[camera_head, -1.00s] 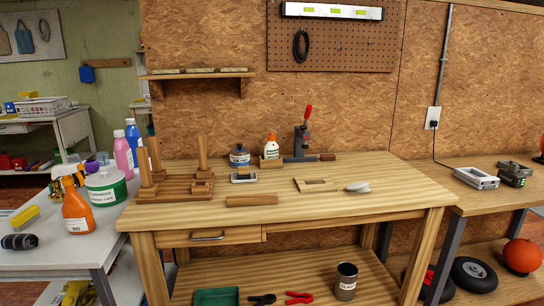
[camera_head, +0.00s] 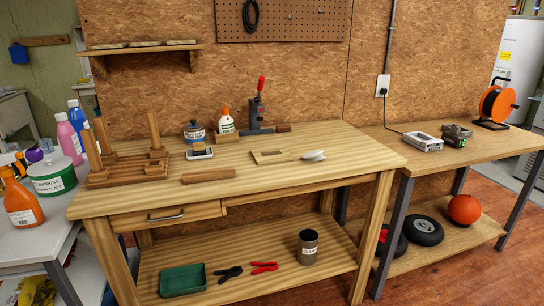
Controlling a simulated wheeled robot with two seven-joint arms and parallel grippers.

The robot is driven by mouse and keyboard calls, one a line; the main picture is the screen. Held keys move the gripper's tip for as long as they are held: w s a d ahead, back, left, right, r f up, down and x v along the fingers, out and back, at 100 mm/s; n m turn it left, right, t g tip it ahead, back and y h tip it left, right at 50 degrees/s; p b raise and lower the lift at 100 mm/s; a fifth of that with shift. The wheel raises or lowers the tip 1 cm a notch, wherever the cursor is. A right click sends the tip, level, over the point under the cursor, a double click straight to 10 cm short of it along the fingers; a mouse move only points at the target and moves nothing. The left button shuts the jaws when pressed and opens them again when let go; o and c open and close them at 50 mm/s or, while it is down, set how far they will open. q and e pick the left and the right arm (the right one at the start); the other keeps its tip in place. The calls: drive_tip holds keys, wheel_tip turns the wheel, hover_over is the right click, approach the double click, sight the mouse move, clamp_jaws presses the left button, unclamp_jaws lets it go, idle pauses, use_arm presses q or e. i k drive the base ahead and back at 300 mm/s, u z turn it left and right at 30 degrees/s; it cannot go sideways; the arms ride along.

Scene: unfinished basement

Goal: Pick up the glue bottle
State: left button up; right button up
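The glue bottle (camera_head: 226,121) is white with an orange tip and a label. It stands upright toward the back of the wooden workbench (camera_head: 330,165). A small wooden block (camera_head: 226,137) sits in front of its base and hides its lowest part. A blue-grey labelled tin (camera_head: 194,131) stands to its left, and a dark clamp-like tool with a red handle (camera_head: 260,105) stands to its right. Neither of my grippers shows in the head view.
A wooden post rack (camera_head: 125,170) fills the bench's left end. A loose wooden block (camera_head: 208,175), a wooden frame (camera_head: 268,157) and a grey object (camera_head: 314,155) lie on top. A white table with bottles is left; a second bench (camera_head: 460,160) is right. The bench's front right is clear.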

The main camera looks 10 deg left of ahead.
sight(226, 124)
drive_tip(key=u, duration=0.45)
drive_tip(key=i, duration=1.3)
drive_tip(key=z, duration=0.3)
